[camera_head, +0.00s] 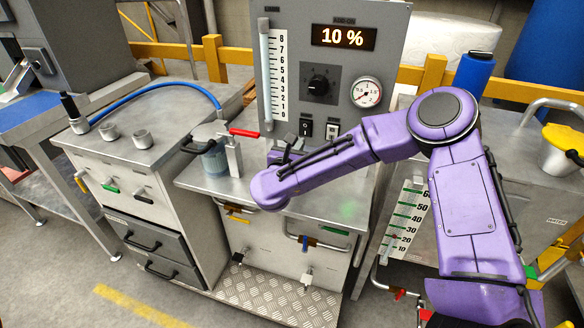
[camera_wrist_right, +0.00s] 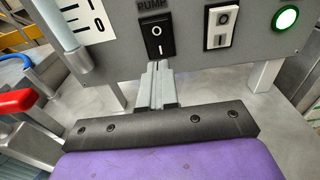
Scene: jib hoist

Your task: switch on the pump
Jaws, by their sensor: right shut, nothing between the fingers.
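The pump switch (camera_wrist_right: 158,35) is a black rocker marked O and I, under the label PUMP on the grey panel in the right wrist view. In the head view the pump switch (camera_head: 305,127) is at the panel's lower edge, left of a white-framed switch. My right gripper (camera_wrist_right: 155,68) is shut and empty. Its fingertips are just at the rocker's lower edge in the picture; I cannot tell whether they touch it. In the head view my right gripper (camera_head: 294,141) is partly hidden by my purple arm. My left gripper is not in view.
A white-framed rocker (camera_wrist_right: 222,27) and a lit green button (camera_wrist_right: 287,18) sit right of the pump switch. A red-handled lever (camera_head: 244,132) and glass jar (camera_head: 212,158) stand left on the bench. A dial (camera_head: 366,93) and knob (camera_head: 319,84) are above.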

